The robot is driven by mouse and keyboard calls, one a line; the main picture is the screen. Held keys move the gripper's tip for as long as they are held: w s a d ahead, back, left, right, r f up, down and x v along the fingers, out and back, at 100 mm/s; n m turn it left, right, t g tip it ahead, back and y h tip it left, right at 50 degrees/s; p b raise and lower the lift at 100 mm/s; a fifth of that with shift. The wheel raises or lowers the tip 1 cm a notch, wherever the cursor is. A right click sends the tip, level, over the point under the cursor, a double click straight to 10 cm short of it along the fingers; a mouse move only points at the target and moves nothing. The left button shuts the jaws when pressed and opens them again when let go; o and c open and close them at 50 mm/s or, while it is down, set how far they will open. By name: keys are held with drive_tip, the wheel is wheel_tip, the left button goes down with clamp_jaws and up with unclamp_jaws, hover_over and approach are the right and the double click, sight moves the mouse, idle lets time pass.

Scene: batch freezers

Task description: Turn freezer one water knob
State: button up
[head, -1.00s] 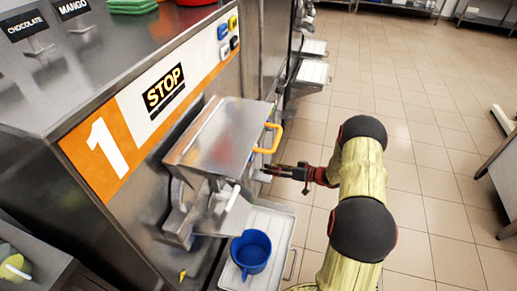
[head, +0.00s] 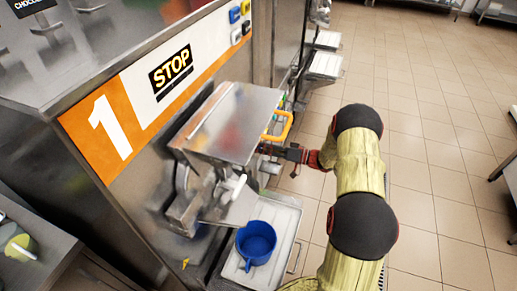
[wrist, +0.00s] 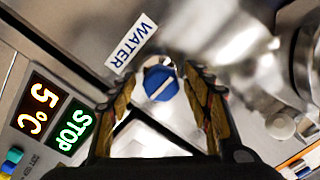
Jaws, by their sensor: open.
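The water knob (wrist: 160,84) is a round blue knob with a pale bar across its face, beside a white WATER label (wrist: 131,43) on the metal front. In the wrist view my gripper (wrist: 161,73) is open, with one finger on each side of the knob. I cannot tell whether either finger touches it. In the head view my gripper (head: 274,151) reaches in from the right beside the front of freezer one, near the orange handle (head: 278,126). The knob is hidden in that view. Freezer one carries an orange panel (head: 98,120) marked 1 and STOP.
A blue jug (head: 255,243) stands on the white tray (head: 283,219) below the metal chute. A lit display (wrist: 58,113) reads 5 °C and STOP in the wrist view. The tiled floor (head: 440,150) to the right is open.

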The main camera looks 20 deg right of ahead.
drive_tip(key=shift+w+a, duration=0.2)
drive_tip(key=shift+c, duration=0.6)
drive_tip(key=c, duration=1)
